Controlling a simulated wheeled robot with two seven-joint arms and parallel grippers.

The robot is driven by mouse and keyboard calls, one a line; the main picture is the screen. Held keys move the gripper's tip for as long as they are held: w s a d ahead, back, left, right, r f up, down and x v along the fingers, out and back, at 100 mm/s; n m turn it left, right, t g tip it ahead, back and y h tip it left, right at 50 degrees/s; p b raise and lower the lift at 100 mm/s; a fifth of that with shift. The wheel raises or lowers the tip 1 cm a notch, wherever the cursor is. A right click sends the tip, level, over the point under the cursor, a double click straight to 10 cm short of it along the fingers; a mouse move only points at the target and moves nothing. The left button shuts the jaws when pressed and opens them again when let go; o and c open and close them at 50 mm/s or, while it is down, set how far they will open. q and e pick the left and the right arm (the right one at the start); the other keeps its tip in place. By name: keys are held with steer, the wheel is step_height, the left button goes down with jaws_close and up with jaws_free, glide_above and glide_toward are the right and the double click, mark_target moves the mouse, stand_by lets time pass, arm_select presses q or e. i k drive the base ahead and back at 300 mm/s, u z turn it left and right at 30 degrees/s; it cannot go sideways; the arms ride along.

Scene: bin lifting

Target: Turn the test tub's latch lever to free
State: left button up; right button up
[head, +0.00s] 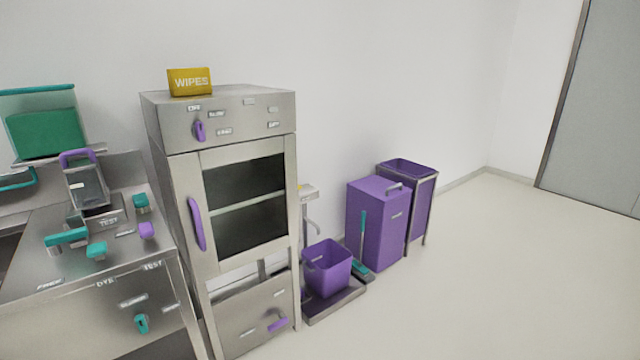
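Around the label are a long teal lever (66,237), a smaller teal knob (97,250), another teal piece (141,203) and a purple knob (147,230). A "FREE" label (48,285) is near the counter's front edge. I cannot tell which piece is the latch lever or its setting. Neither gripper is in view.
A steel cabinet (220,127) with a purple door handle (197,224) stands right of the counter. A larger tub with green contents (45,132) is behind left. A purple bucket (328,268) and purple bins (378,222) stand further right. The floor at right is clear.

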mark_target(52, 243)
steer(key=u, duration=1.45)
